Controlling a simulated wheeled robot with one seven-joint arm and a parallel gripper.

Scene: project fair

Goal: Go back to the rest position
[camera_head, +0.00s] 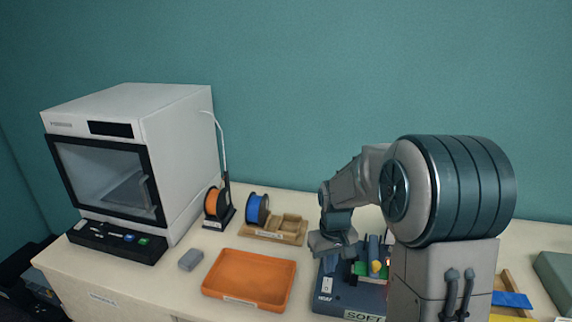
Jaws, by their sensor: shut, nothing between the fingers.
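My gripper (333,244) hangs at the end of my bent arm, right of the picture's middle. It is shut and empty. It is over the back left part of a dark blue box (329,289), which holds several small coloured pieces. The fingertips are small and hard to make out, and I cannot tell whether they touch the box. My arm hides part of the box's right side.
A white 3D printer (180,150) stands at the left. An orange tray (250,303) and a small grey block (190,260) lie on the table in front. Orange (211,202) and blue (257,208) spools and a wooden tray (262,236) stand behind.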

